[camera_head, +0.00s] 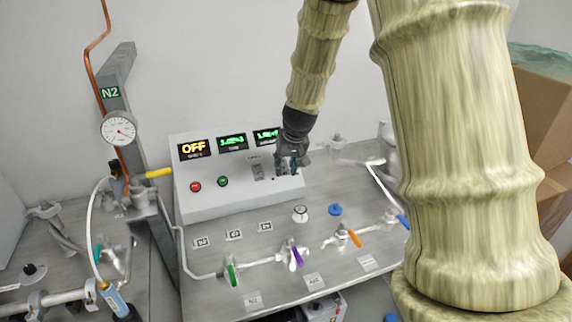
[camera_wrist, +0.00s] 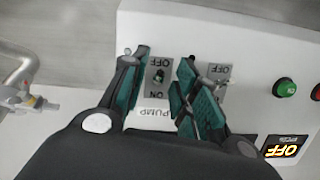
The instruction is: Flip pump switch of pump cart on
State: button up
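The pump switch (camera_wrist: 159,75) is a small dark toggle on a grey plate, with a PUMP label (camera_wrist: 154,114) beside it in the wrist view. ON and OFF markings appear upside down there. I cannot tell clearly which way the toggle leans. My gripper (camera_wrist: 163,62) has its green-padded fingers apart, one on each side of the switch plate; touching cannot be made out. In the head view my gripper (camera_head: 291,164) is at the right part of the white control panel (camera_head: 235,201) and hides the pump switch. The orange display (camera_head: 194,148) reads OFF.
A second switch (camera_head: 258,172) sits just left of my gripper in the head view, close to one finger. A red button (camera_head: 195,187) and a green button (camera_head: 223,181) are further left. Valves with coloured handles (camera_head: 297,257) line the cart top in front.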

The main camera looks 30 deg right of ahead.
jog(key=shift+s+r, duration=0.2)
jog(key=shift+s, duration=0.05)
jog(key=shift+w+f, duration=0.1)
jog(key=shift+w, duration=0.05)
grip_shut()
jog(key=shift+r+p, duration=0.2)
jog(key=shift+p, duration=0.6)
jog(key=shift+w+r+g+p, duration=0.15)
jog(key=shift+g+p, duration=0.15)
jog(key=shift+p, duration=0.2)
jog(key=p, duration=0.2)
jog(key=g+p, duration=0.1)
jog(key=p, duration=0.1)
jog(key=shift+w+d+r+g, duration=0.1)
jog(key=shift+w+r+g, duration=0.05)
jog(key=shift+r+g, duration=0.15)
jog(key=g+p, duration=0.1)
jog(key=p, duration=0.1)
jog(key=g+y+p, duration=0.1)
jog(key=p, duration=0.1)
jog(key=shift+w+d, duration=0.1)
jog(key=shift+w, duration=0.25)
jog(key=shift+w+g+p, duration=0.2)
jog(key=shift+g+p, duration=0.2)
jog(key=shift+p, duration=0.4)
jog(key=shift+w+d+g+p, duration=0.1)
jog(key=shift+g+p, duration=0.2)
